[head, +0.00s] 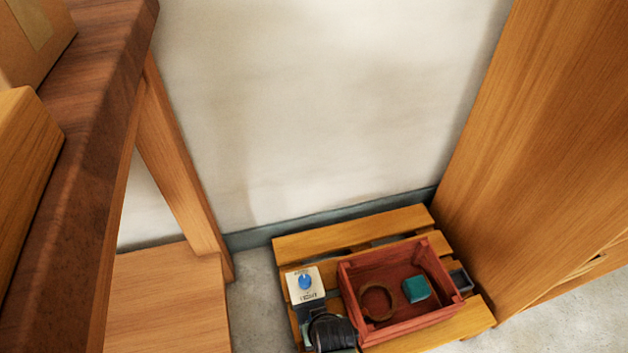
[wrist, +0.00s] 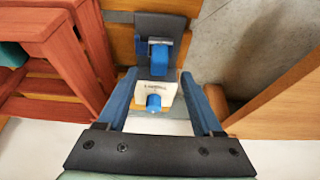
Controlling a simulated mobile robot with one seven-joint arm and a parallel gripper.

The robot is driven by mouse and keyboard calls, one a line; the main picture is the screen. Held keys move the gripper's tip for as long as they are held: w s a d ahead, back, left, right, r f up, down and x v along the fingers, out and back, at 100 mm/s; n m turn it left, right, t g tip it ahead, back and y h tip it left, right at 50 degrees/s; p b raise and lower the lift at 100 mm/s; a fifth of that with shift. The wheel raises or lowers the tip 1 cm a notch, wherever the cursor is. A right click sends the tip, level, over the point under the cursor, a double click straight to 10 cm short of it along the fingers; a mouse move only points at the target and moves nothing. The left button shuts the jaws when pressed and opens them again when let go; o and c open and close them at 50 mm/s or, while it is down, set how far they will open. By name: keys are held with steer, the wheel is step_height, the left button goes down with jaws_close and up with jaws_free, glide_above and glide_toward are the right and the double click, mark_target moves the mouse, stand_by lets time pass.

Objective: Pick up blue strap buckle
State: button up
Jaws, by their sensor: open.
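The blue strap buckle (wrist: 160,59) shows in the upper middle of the wrist view, against a dark grey strap-like piece (wrist: 160,27). My gripper (wrist: 159,76) is open, with its two blue fingers on either side of the picture's middle. The buckle appears just past the fingertips, in line with the gap; contact cannot be told. A white panel (wrist: 169,92) with a blue knob (wrist: 154,102) shows between the fingers, nearer the palm. The white panel also shows in the head view (head: 294,292). I cannot make out the buckle there; a dark rounded shape covers the area below the panel.
A red crate (head: 348,281) on a slatted wooden pallet (head: 330,239) holds a brown ring (head: 377,301) and a teal block (head: 416,289). A wooden cabinet (head: 540,140) stands right, a wooden table (head: 100,130) left. A pale wall (head: 320,100) is behind.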

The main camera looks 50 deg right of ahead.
steer(key=shift+w+d+b+x, duration=0.1)
steer(key=shift+b+x, duration=1.25)
steer(key=shift+x, duration=0.1)
steer(key=shift+w+d+b+x, duration=0.1)
steer(key=shift+b+x, duration=1.2)
steer(key=shift+x, duration=0.2)
steer(key=shift+r, duration=0.2)
jaws_close()
